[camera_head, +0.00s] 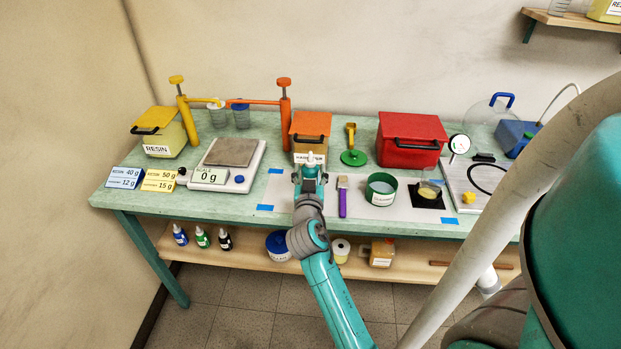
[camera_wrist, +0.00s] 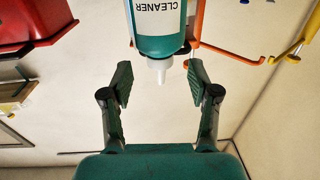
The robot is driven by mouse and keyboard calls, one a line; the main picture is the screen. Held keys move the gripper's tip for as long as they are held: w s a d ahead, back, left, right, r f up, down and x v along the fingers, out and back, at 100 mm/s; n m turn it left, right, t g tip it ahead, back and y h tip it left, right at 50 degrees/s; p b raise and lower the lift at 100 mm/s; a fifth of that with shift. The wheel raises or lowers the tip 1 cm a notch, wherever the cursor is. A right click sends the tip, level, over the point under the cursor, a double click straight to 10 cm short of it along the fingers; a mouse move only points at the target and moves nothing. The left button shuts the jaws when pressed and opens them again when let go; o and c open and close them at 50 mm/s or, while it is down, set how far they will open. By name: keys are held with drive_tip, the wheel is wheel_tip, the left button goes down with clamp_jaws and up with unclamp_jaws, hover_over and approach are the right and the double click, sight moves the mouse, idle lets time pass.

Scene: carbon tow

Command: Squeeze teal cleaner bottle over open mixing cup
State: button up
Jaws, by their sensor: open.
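The teal cleaner bottle (camera_wrist: 160,28) has a white label and a white nozzle. In the wrist view it appears upside down at the top middle, its nozzle between the fingertips but not gripped. In the head view only its pale top (camera_head: 310,147) shows clearly, behind my gripper (camera_head: 310,176), which hides the rest. My gripper (camera_wrist: 158,86) is open and empty. A wide green-rimmed open container (camera_head: 381,188) stands to the right. Farther right, a small clear cup with yellow contents (camera_head: 429,189) is on a black square. I cannot tell which is the mixing cup.
The hardener box (camera_head: 310,133) stands just behind the bottle. A purple-handled brush (camera_head: 342,198) lies between my gripper and the green-rimmed container. The white mat has bare room in front.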

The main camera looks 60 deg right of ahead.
sight(310, 166)
drive_tip(key=x, duration=0.4)
drive_tip(key=shift+w+d, duration=0.1)
drive_tip(key=shift+d, duration=0.05)
clamp_jaws()
